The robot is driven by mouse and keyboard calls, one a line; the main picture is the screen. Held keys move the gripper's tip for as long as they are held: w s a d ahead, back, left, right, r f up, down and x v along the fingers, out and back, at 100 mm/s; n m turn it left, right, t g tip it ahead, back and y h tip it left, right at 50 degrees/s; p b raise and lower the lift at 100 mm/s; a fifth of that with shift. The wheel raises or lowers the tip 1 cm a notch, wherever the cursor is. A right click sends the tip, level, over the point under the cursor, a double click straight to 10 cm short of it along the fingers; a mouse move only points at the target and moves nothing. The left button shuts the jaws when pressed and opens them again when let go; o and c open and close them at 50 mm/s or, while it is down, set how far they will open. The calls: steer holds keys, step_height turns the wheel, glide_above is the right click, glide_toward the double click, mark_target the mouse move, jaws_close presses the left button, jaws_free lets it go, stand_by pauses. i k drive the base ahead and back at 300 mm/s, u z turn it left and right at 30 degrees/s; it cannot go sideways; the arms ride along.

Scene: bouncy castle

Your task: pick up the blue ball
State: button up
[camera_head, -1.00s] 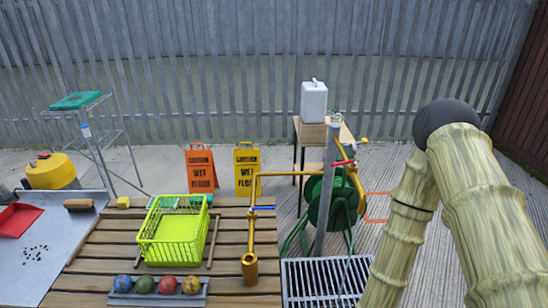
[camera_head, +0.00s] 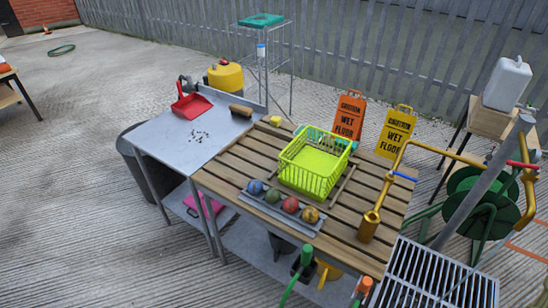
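The blue ball (camera_head: 255,187) sits at the left end of a row of balls in a grey tray (camera_head: 311,231) on the slatted wooden table. To its right in the same tray are a green ball (camera_head: 273,196), a red ball (camera_head: 290,205) and a yellow-brown ball (camera_head: 310,215). Nothing covers the blue ball from this view.
A lime green basket (camera_head: 312,165) stands just behind the tray. A grey metal table (camera_head: 185,145) with a red dustpan (camera_head: 190,105) adjoins on the left. The concrete floor in front and left is mostly clear.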

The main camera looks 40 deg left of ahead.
mark_target(255, 187)
steer(key=z, duration=0.05)
steer(key=k, duration=1.3)
steer(key=u, duration=1.95)
steer(key=i, duration=0.5)
steer(key=z, duration=0.05)
